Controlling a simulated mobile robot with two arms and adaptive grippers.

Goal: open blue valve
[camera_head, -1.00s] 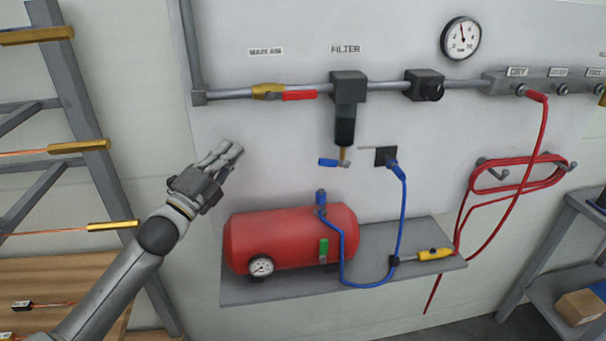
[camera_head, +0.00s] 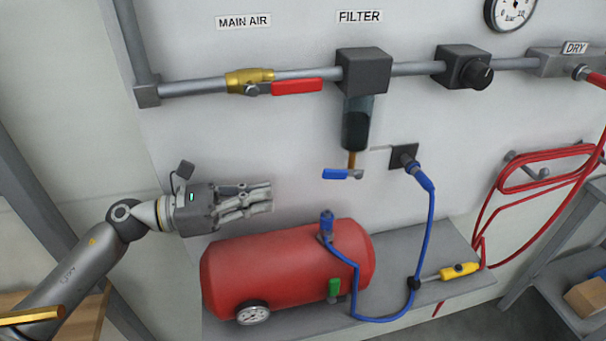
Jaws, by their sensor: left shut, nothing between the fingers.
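The blue valve (camera_head: 341,175) is a small blue lever at the bottom of the filter (camera_head: 357,122), under its dark bowl and a short brass stem. The lever lies roughly level and points left. My left gripper (camera_head: 268,197) is shut and empty. It points right, to the left of the blue valve and slightly lower in the picture, with a clear gap between them. It shows above the red tank in the picture. My right gripper is not in view.
The red tank (camera_head: 285,268) with a gauge and green lever sits on a grey shelf (camera_head: 455,250). A blue hose (camera_head: 430,225) runs from a wall socket right of the valve. The main air valve (camera_head: 297,87) has a red lever. A red hose (camera_head: 540,178) hangs at right.

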